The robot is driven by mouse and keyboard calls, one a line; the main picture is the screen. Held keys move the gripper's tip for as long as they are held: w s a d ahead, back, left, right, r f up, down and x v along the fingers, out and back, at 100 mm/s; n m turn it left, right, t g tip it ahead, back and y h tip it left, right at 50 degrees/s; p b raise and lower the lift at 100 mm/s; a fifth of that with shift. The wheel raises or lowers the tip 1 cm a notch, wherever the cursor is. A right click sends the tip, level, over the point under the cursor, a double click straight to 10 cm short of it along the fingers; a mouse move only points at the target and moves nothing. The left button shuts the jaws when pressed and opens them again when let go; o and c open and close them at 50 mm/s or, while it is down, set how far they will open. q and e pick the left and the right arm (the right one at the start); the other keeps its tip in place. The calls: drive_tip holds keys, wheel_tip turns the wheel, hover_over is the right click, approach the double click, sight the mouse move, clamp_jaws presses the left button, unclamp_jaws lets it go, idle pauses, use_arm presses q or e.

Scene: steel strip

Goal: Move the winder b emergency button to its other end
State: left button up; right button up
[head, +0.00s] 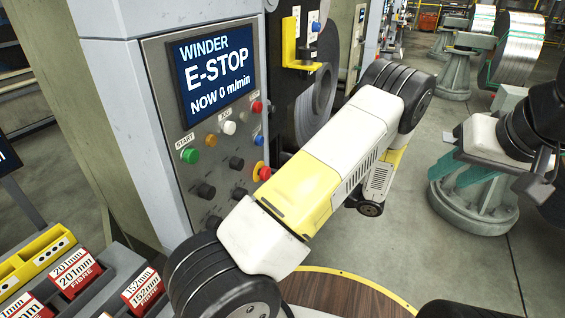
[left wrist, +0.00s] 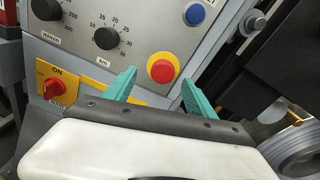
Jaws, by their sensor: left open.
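The emergency button is a red mushroom head on a yellow collar (head: 262,171), low on the right of the grey winder panel (head: 158,75). It also shows in the left wrist view (left wrist: 162,67). The display (head: 216,75) reads "WINDER E-STOP NOW 0 m/min". My left gripper (left wrist: 160,77) is open, its teal fingertips apart below and either side of the button in the picture; I cannot tell whether they touch it. In the head view my left fingers are hidden. My right gripper (head: 450,180) is open and empty at the right, far from the panel.
The panel also has a green start button (head: 190,155), black knobs, and a blue button (left wrist: 195,14). Red labelled blocks (head: 75,277) lie at lower left. A wooden round top (head: 345,295) is at the bottom.

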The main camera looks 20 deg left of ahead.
sight(268, 173)
use_arm(q)
drive_tip(key=shift+m+t, duration=0.3)
drive_tip(key=shift+t, duration=0.1)
drive_tip(key=a, duration=0.2)
drive_tip(key=w+a, duration=0.1)
drive_tip(key=a, duration=0.4)
drive_tip(key=shift+w+a+f, duration=0.15)
drive_tip(key=shift+w+f, duration=0.15)
clamp_jaws()
